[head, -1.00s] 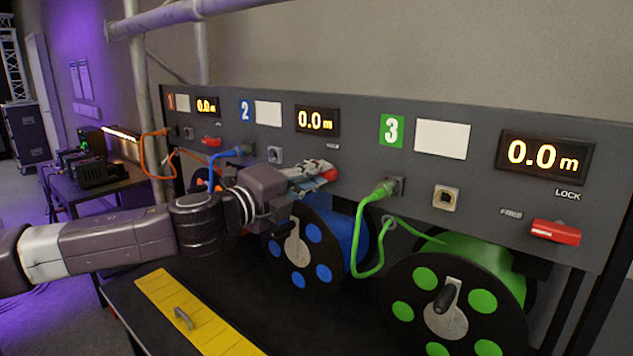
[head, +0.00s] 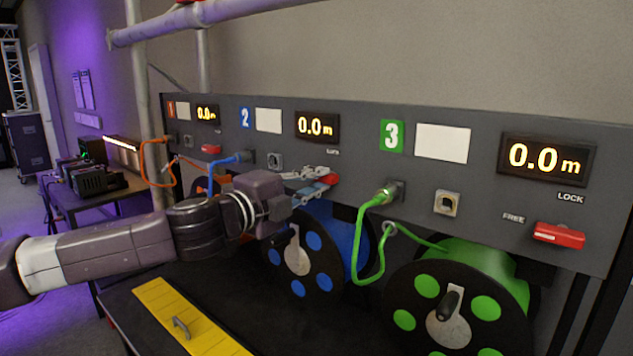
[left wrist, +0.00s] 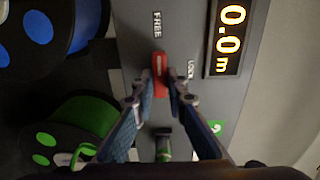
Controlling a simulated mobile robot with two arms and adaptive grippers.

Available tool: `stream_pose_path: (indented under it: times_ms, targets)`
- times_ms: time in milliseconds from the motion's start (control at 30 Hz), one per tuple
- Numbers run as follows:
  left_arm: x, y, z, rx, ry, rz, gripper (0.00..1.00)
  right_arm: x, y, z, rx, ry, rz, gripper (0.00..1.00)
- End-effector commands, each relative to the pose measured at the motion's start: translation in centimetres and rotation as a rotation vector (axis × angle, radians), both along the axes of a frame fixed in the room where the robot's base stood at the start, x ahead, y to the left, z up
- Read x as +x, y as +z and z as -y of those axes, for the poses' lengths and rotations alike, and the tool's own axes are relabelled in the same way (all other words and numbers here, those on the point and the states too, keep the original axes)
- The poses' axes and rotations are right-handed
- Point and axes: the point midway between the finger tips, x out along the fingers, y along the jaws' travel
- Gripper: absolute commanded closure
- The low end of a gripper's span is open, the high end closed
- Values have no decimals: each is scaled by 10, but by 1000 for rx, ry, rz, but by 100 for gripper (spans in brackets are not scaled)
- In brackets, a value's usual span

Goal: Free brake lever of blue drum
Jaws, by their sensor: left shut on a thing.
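The blue drum (head: 350,232) stands under panel section 2, and its rim also shows in the left wrist view (left wrist: 90,22). Its red brake lever (head: 331,180) sits on the panel below the LOCK label. My left gripper (head: 318,182) is shut on this lever. The fingers hide part of it in the head view. My right gripper is not in view.
The green drum (head: 470,275) with its looped green cable (head: 362,235) is to the right. The grey panel (head: 375,170) carries displays, sockets and other red levers. A yellow plate with a handle (head: 190,318) lies on the black bench in front.

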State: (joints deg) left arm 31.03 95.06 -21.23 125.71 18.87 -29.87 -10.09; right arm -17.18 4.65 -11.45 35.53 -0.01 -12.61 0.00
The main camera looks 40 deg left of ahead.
Motion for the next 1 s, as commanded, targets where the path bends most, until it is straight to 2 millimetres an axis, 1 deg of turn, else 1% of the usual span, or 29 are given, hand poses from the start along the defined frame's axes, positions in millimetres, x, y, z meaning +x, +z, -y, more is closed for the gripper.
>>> stream_pose_path:
  times_ms: [33,67,100,200,233,533,667,767,1000]
  targets:
    - [0,0,0,-4,1,-1,100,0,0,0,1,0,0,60]
    - [0,0,0,-4,1,-1,86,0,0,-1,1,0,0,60]
    - [0,0,0,-3,1,-1,82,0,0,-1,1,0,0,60]
    - [0,0,0,-2,1,-1,71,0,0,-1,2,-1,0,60]
    - [0,0,0,-2,1,-1,70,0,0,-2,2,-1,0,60]
    - [-1,0,0,2,0,0,70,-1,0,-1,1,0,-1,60]
    - [-5,1,-1,7,2,2,70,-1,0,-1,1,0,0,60]
    - [-13,2,-1,11,2,4,70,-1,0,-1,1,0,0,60]
    - [-39,2,-3,7,0,4,70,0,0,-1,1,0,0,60]
